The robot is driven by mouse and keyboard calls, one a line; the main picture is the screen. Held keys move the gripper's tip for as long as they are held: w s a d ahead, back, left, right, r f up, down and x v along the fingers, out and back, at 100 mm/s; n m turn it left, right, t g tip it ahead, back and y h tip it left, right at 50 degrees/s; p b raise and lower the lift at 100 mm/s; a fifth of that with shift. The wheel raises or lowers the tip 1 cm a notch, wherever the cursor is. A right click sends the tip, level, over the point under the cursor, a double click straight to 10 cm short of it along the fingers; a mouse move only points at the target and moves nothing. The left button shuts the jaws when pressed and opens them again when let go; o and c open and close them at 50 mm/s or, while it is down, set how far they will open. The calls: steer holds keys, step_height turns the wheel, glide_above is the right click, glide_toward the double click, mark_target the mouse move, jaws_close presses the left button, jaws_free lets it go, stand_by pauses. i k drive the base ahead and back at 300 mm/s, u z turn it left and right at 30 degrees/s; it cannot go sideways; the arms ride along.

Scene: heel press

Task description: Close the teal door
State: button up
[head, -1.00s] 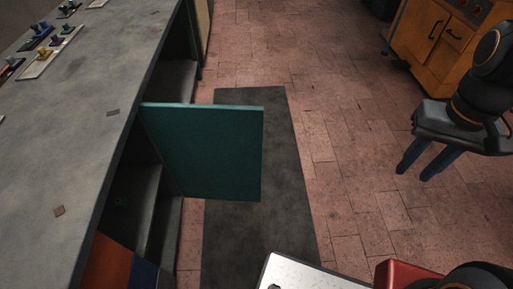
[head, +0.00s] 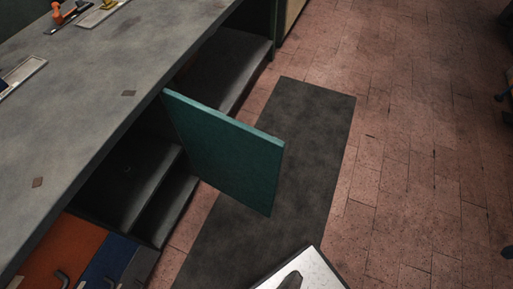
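The teal door (head: 222,150) stands open in the head view. It juts out from the front of the counter (head: 110,75) over the dark floor mat. Its left edge meets the counter front just below the worktop. Dark open shelf space shows on both sides of it. No handle shows on the face in view. My gripper is not in view. Only a pale plate and a dark piece of my own body show at the bottom edge.
Orange (head: 58,252) and blue (head: 108,262) fronts with handles are at the lower left. A dark mat (head: 285,150) lies on the reddish tiled floor. Stamps and trays (head: 75,14) lie on the worktop.

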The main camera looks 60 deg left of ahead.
mark_target(243, 162)
steer(key=z, duration=0.05)
steer(key=i, duration=3.1)
steer(key=u, duration=4.75)
